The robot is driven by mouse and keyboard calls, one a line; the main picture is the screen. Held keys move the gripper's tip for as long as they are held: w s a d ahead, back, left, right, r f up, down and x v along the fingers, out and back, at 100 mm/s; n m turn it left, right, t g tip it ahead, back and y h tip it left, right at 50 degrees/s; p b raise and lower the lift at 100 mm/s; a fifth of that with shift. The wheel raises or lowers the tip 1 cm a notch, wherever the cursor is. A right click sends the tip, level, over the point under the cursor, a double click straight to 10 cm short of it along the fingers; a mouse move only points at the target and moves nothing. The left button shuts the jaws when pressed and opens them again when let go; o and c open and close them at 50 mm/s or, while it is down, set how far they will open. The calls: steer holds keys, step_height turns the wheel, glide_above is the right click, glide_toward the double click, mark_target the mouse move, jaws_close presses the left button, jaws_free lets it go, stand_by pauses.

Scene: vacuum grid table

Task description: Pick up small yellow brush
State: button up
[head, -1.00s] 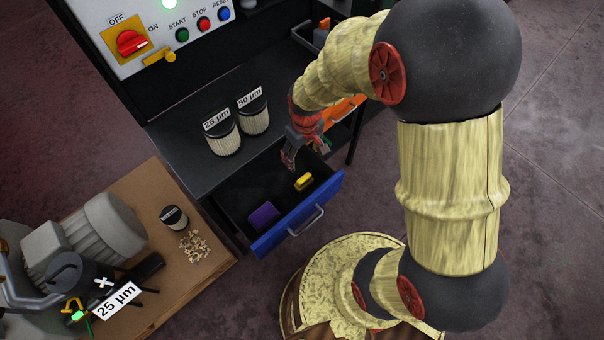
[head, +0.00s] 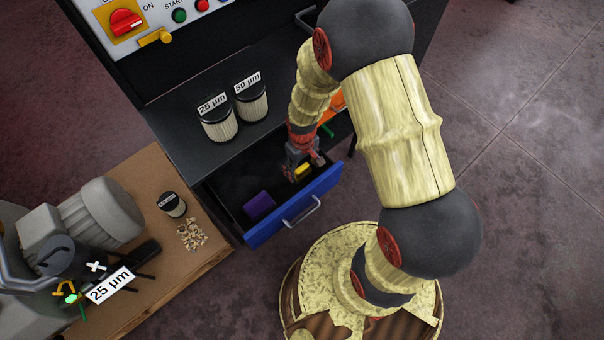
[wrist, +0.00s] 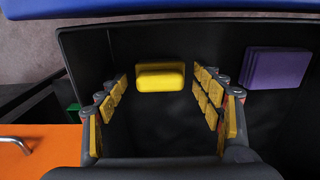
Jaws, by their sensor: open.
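The small yellow brush (wrist: 160,78) lies in the open blue-fronted drawer (head: 262,232). In the wrist view it sits ahead of and between the two fingers. My gripper (wrist: 160,92) is open and empty, its yellow-padded fingers to either side of the brush's line. In the head view my gripper (head: 303,172) points down into the drawer, right by the brush (head: 304,169), which it partly hides. I cannot tell the exact height of the fingertips over the brush.
A purple block (head: 259,205) lies in the drawer, left of the brush; it also shows in the wrist view (wrist: 275,68). The drawer walls are close around my gripper. Two filters, 25 µm (head: 217,122) and 50 µm (head: 250,98), stand on the bench above. An orange drawer (wrist: 40,150) is alongside.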

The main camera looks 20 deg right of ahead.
mark_target(302, 167)
steer(key=shift+f, duration=0.35)
steer(key=shift+r, duration=0.1)
steer(key=shift+c, duration=1.1)
steer(key=c, duration=1.1)
steer(key=shift+c, duration=0.2)
step_height(302, 167, up, 10)
steer(key=p, duration=0.3)
steer(key=shift+p, duration=0.35)
